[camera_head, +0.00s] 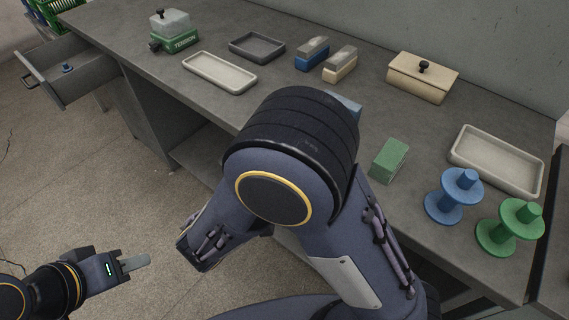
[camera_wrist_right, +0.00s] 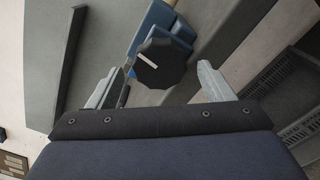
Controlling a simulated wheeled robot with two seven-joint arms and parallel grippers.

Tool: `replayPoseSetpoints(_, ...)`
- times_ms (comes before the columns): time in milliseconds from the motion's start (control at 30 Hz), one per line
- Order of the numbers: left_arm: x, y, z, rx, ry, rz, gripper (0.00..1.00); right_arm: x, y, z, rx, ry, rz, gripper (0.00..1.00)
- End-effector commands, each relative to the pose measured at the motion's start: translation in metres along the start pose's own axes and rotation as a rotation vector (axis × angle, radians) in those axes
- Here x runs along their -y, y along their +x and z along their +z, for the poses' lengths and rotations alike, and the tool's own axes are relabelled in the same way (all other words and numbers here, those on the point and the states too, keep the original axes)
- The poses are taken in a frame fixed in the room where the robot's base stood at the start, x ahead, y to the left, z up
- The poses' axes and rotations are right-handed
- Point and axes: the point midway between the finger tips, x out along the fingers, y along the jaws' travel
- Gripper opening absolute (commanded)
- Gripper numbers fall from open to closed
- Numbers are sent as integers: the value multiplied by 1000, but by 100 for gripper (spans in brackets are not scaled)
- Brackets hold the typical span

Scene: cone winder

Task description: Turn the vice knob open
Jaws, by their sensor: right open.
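The dark, many-sided vice knob (camera_wrist_right: 160,63) with a pale mark on its face shows in the right wrist view, in front of a blue body (camera_wrist_right: 155,25) that looks like the vice. My right gripper (camera_wrist_right: 160,85) is open, with one finger on each side of the knob; I cannot tell if either touches it. In the head view my right arm hides the right gripper and the knob; a bit of a blue block (camera_head: 347,104) shows behind the arm. My left gripper (camera_head: 130,262) is low at the left, over the floor, away from the bench; its finger gap is unclear.
The grey bench (camera_head: 290,90) holds a green tension box (camera_head: 175,41), pale tray (camera_head: 220,71), dark tray (camera_head: 257,46), two small blocks, a lidded box (camera_head: 422,78), a green block (camera_head: 390,158), blue and green spools (camera_head: 455,195) and another tray (camera_head: 497,160). A drawer (camera_head: 70,75) stands open.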

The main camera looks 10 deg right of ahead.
Motion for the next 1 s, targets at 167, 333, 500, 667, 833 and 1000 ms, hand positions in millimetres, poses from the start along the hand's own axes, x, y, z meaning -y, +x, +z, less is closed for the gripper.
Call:
replayPoseSetpoints(167,1,2,1,0,0,0,34,0,-34,-1,-5,0,3,75)
replayPoseSetpoints(333,1,3,1,0,0,0,34,0,-56,-1,-3,1,1,75)
replayPoseSetpoints(500,1,3,2,0,0,0,34,1,-63,0,-1,-1,0,75)
replayPoseSetpoints(667,1,3,2,0,0,0,34,1,-63,0,-1,-1,0,75)
replayPoseSetpoints(833,1,3,2,0,0,0,34,1,-63,0,-1,-1,0,75)
replayPoseSetpoints(1000,1,3,2,0,0,0,34,0,-63,0,-1,-1,0,75)
